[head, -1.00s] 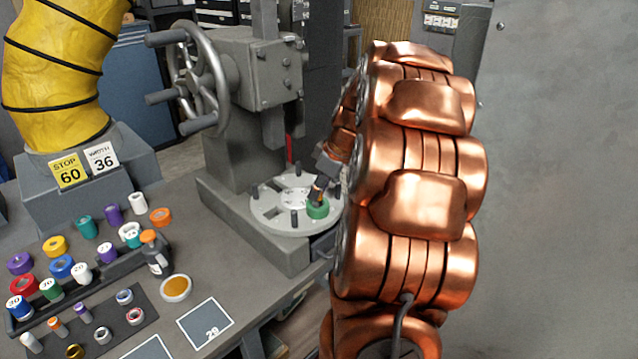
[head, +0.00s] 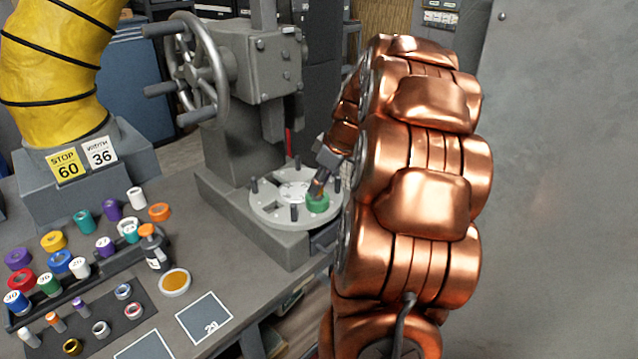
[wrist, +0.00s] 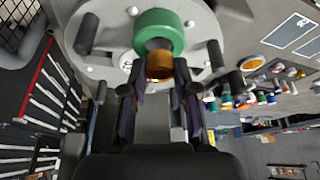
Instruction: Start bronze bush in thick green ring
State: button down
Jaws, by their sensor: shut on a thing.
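The thick green ring (head: 317,204) sits on the round grey press plate at its front right. It also shows at the top of the wrist view (wrist: 158,31), with its dark bore facing me. My gripper (head: 319,184) is just above the ring, tilted. In the wrist view my gripper (wrist: 159,86) is shut on the bronze bush (wrist: 159,66), which lies between its fingertips. The bush is right at the ring's near edge and overlaps it in the picture. I cannot tell whether its end touches the ring or is inside the bore.
The round plate (head: 263,211) has several dark upright pins near the ring. The press column (head: 240,140) and handwheel (head: 195,72) stand behind. Several coloured rings and bushes lie on the bench at left, beside a dark bottle (head: 154,249) and a shallow amber dish (head: 174,283).

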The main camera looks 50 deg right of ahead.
jog(key=shift+f+b, duration=0.9)
dwell(0.7)
jog(key=c, duration=0.8)
grip_release()
jog(key=shift+r, duration=0.1)
jog(key=v, duration=1.2)
jog(key=shift+s, duration=0.1)
jog(key=s+a+f+g, duration=0.1)
jog(key=a+f, duration=0.2)
jog(key=a, duration=0.8)
jog(key=a+f+g, duration=0.2)
jog(key=a, duration=0.9)
jog(key=s+a+f+m+g, duration=0.1)
jog(key=s+a+f, duration=0.2)
jog(key=s, duration=0.3)
jog(key=s+a+f+m+g, duration=0.1)
jog(key=s+a+f, duration=0.3)
jog(key=s+a, duration=0.1)
jog(key=s+a+f+m+g+h, duration=0.1)
jog(key=s+a+f, duration=0.2)
jog(key=s, duration=0.3)
jog(key=shift+s+a+f, duration=0.2)
jog(key=shift+s+a, duration=0.2)
